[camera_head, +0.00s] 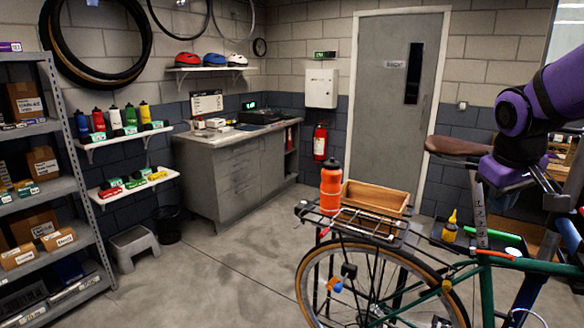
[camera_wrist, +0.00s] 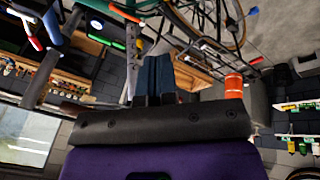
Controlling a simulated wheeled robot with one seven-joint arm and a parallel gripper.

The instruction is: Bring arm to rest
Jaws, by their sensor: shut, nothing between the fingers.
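My arm, purple and black, comes in from the right edge of the head view. It bends down at a black joint to a purple wrist part close to the bike saddle (camera_head: 458,147). My gripper (camera_wrist: 158,75) shows in the wrist view, with its dark fingers together and nothing between them. In the head view its fingertips are hard to make out against the bike. The bike (camera_head: 385,250) stands below and left of the arm, with a rear rack. I cannot tell whether the wrist touches the saddle.
An orange bottle (camera_head: 331,187) and a wooden box (camera_head: 375,197) are at the rack. A yellow bottle (camera_head: 450,226) stands near the seat post. A grey cabinet (camera_head: 235,175), shelving (camera_head: 65,160) and a step stool (camera_head: 133,245) are at left. Floor between them and the bike is clear.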

